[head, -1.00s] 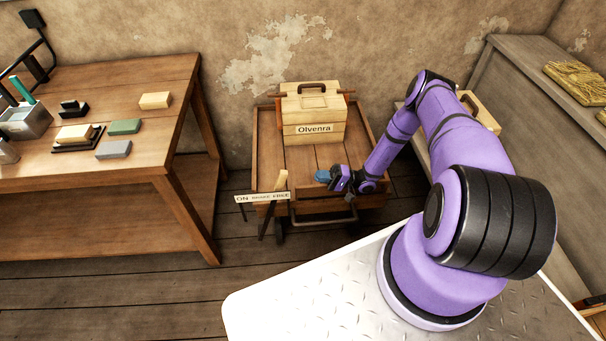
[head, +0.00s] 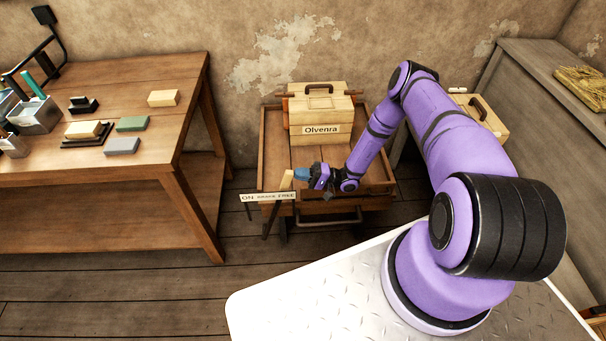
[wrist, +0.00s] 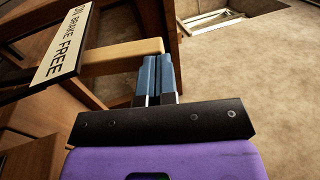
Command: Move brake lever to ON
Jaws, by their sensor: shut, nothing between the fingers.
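The brake lever (head: 286,181) is a pale wooden handle rising at the cart's front left, behind the label plate (head: 268,197) that reads ON at its left and BRAKE FREE to the right. The lever stands toward the FREE side of the plate. My gripper (head: 299,174) is shut and empty, its blue fingers just right of the lever's top. In the wrist view the lever (wrist: 120,54) lies left of the shut blue fingers (wrist: 157,76), very close to or touching them. The plate (wrist: 64,42) is at the upper left there.
The wooden cart (head: 268,140) carries a wooden box marked Olvenra (head: 320,112). A workbench (head: 150,160) with several blocks stands at the left. A grey cabinet (head: 535,70) is at the right. Open floor lies between workbench and cart.

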